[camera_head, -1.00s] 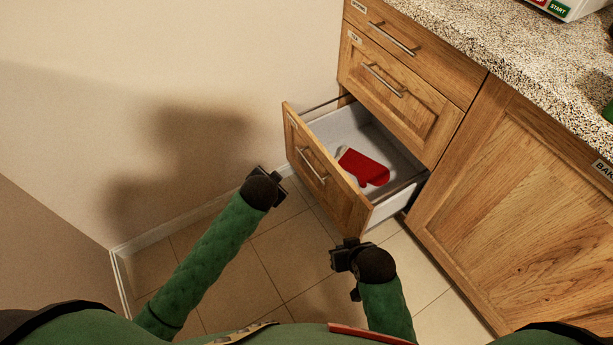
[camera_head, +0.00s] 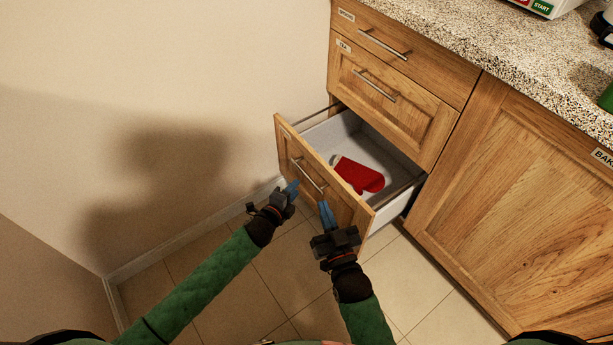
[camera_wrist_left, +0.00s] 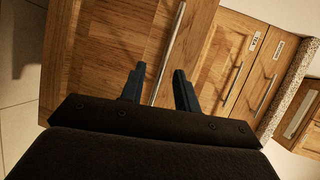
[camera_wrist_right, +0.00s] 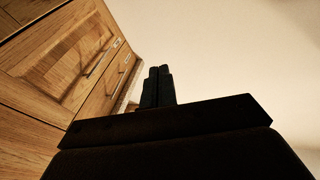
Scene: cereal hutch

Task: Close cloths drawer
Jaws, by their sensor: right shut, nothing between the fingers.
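The lowest drawer (camera_head: 350,205) of the wooden cabinet stands pulled out, and a red oven mitt with a white cuff (camera_head: 362,177) lies in its grey interior. Its front has a metal bar handle (camera_head: 308,174), also seen in the left wrist view (camera_wrist_left: 168,52). My left gripper (camera_head: 291,188) is open and empty, just in front of the drawer front near the handle. In the left wrist view its fingers (camera_wrist_left: 159,82) are apart on either side of the handle's lower end; contact cannot be told. My right gripper (camera_head: 325,210) is shut and empty at the drawer front, its fingers together in the right wrist view (camera_wrist_right: 158,76).
Two closed drawers (camera_head: 392,98) sit above the open one. A closed cabinet door (camera_head: 505,220) stands to the right under the speckled countertop (camera_head: 470,40). A bare wall (camera_head: 150,100) is at the left. The tiled floor (camera_head: 225,290) is clear.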

